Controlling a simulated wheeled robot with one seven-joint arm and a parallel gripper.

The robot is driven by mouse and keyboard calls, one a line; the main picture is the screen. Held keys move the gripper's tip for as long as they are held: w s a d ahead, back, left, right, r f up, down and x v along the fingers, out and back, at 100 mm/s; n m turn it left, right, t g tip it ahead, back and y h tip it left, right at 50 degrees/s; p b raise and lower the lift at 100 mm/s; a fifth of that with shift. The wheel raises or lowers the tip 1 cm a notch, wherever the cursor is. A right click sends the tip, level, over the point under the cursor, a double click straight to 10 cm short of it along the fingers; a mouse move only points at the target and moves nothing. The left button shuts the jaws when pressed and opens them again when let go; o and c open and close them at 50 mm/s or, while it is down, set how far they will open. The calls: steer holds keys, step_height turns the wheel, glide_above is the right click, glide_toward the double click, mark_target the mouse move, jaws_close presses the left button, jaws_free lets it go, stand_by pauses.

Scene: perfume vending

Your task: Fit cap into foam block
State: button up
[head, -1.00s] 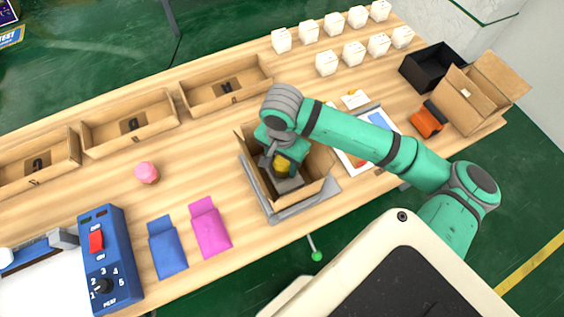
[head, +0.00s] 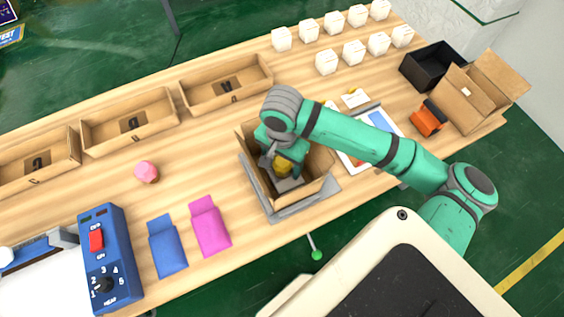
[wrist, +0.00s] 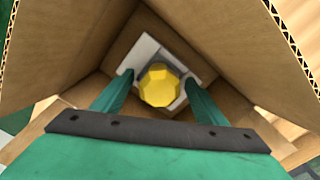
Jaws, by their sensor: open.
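The yellow faceted cap (wrist: 159,85) sits in the open cardboard box (head: 262,172), on a pale grey foam block (wrist: 143,50) at the box's bottom. The cap also shows in the head view (head: 283,166), partly behind my gripper. My gripper (wrist: 159,88) reaches down into the box. Its two green fingers are open, one on each side of the cap, with small gaps visible in the wrist view. Whether the cap is fully seated in the foam is hidden.
The box rests on a grey tray (head: 300,204) at the table's front edge. A pink faceted cap (head: 146,172) stands to the left, with blue (head: 168,247) and magenta (head: 210,227) pouches nearby. Cardboard trays (head: 228,84) line the back. A small cardboard carton (head: 462,101) stands at right.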

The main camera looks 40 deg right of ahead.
mark_target(282, 162)
step_height(282, 162, up, 13)
steer(key=shift+f, duration=0.2)
stand_by(0.6)
